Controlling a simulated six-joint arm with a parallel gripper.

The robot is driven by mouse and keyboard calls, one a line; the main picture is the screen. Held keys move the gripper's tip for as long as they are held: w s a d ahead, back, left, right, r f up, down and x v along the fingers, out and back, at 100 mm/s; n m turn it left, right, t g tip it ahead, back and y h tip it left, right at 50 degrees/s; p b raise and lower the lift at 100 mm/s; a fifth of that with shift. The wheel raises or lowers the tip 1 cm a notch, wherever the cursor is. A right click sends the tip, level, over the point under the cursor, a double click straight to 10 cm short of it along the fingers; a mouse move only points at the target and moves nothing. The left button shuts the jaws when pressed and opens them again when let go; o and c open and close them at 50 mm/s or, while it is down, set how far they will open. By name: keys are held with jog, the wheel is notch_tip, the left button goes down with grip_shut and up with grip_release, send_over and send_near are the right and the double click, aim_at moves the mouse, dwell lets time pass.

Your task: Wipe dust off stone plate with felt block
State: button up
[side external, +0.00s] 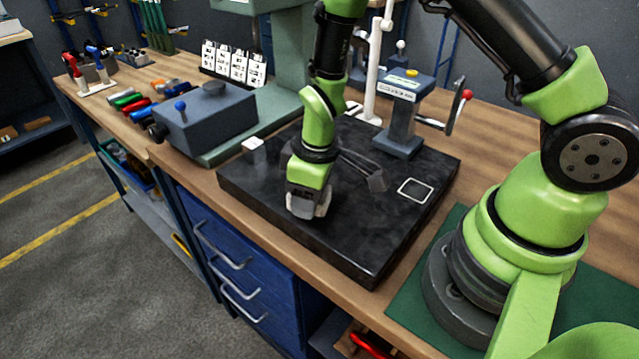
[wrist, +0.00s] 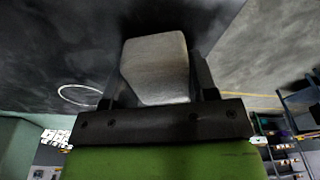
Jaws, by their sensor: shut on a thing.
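The black stone plate (side external: 355,240) lies flat on the wooden bench, its surface mottled with faint grey smudges that may be dust. My gripper (side external: 307,204) points down over the plate's front left part. It is shut on the pale grey felt block, which shows between the two jaws in the wrist view (wrist: 156,68). In the side view the block is partly hidden by the jaws, low at the plate surface; I cannot tell whether it touches. The dark plate (wrist: 50,55) fills much of the wrist view.
A small white block (side external: 253,150) stands at the plate's left edge. A white-outlined square (side external: 415,190) marks its right part.

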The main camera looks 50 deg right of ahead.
jog(key=shift+r, duration=4)
